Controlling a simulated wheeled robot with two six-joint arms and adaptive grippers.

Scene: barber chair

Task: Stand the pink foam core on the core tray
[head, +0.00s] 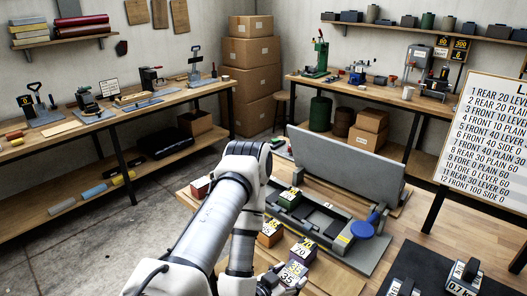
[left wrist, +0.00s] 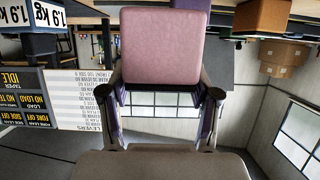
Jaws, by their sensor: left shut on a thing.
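My left gripper (left wrist: 160,98) is shut on a pink block (left wrist: 165,45), which I take to be the pink foam core; its broad pink face fills the upper middle of the left wrist view. In the head view my left arm reaches from the bottom, and its gripper (head: 268,284) is low in the picture, partly hidden by the arm. A lavender block (head: 292,274) with number labels is beside it; I cannot tell whether this is the held one. I cannot identify the core tray with certainty. My right gripper is not in view.
A grey fixture (head: 345,248) with a raised panel (head: 345,165) and blue knob (head: 362,230) stands ahead. An orange block (head: 270,234) and a purple block (head: 304,250) are near my arm. Weights stand on a dark mat (head: 432,262) at right.

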